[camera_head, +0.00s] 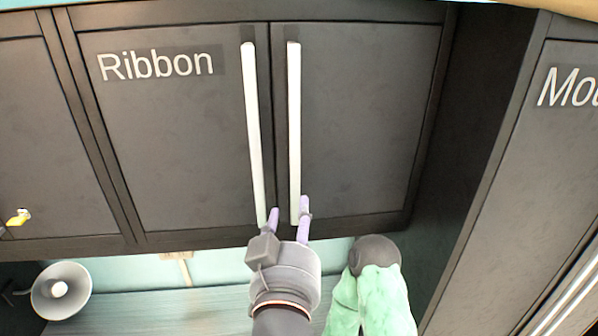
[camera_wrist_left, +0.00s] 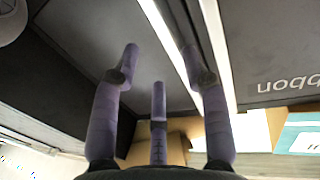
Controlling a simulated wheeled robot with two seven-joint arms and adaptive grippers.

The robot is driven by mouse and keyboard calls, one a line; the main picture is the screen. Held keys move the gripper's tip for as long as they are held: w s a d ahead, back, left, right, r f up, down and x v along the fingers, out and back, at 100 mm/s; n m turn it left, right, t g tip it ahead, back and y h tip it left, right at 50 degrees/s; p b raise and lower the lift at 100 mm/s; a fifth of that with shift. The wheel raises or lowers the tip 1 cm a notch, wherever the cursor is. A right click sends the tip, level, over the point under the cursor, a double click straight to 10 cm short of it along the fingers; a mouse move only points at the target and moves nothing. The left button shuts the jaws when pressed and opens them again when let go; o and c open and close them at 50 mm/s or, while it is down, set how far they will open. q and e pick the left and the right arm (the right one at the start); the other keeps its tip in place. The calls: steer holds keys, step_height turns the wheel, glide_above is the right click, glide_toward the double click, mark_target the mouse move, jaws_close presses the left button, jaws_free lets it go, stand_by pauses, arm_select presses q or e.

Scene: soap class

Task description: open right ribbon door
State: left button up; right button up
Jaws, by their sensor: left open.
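The Ribbon cabinet has two dark doors, and both look closed in the head view. The right ribbon door (camera_head: 362,115) has a long white vertical handle (camera_head: 294,120) at its left edge. The left ribbon door (camera_head: 165,140) carries the label and its own white handle (camera_head: 253,130). My left gripper (camera_head: 290,207) is open at the lower end of the handles, its purple fingers either side of the right handle's bottom end. In the left wrist view the right door's handle (camera_wrist_left: 165,32) runs between the fingers, close to one fingertip; contact is unclear. My right gripper is not in view.
A second dark cabinet (camera_head: 540,170) stands at the right, its label cut off. Below the cabinet are a pale blue-green surface (camera_head: 150,310), a round grey lamp-like thing (camera_head: 61,289) at the left, and a mint-green object (camera_head: 375,300) with a dark round top beside my arm.

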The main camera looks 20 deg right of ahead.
mark_target(297, 187)
arm_select(q)
steer(key=x, duration=1)
steer(key=shift+p, duration=0.3)
steer(key=shift+s, duration=0.1)
jaws_close()
